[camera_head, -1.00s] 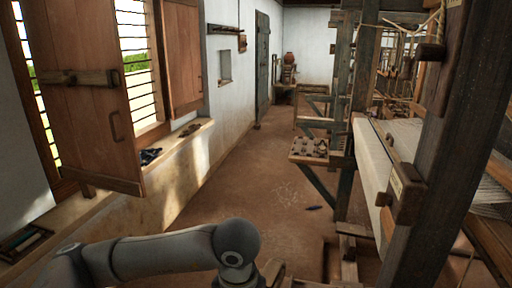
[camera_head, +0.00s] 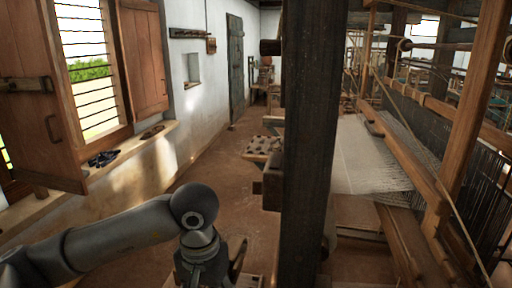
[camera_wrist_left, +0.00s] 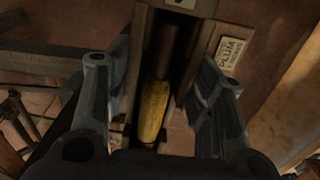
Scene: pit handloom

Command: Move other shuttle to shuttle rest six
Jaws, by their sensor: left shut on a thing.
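My left gripper (camera_wrist_left: 158,100) is shut on a shuttle with a yellow bobbin (camera_wrist_left: 153,108) lying lengthwise between the two fingers in the left wrist view. The shuttle's dark wood is hard to tell from the shadow around it. In the head view my left arm comes in from the lower left; its gripper (camera_head: 238,258) is partly visible at the bottom, and the shuttle cannot be made out there. Shuttle rest six cannot be told apart in these frames. My right gripper is not in view.
A dark post (camera_head: 308,150) of the loom stands close in front, hiding the floor behind it. White warp cloth (camera_head: 365,160) is to its right. A small table with pieces on it (camera_head: 262,146) stands beyond. A label reading PLUM (camera_wrist_left: 229,53) is on wood beside the gripper. The aisle floor at left is clear.

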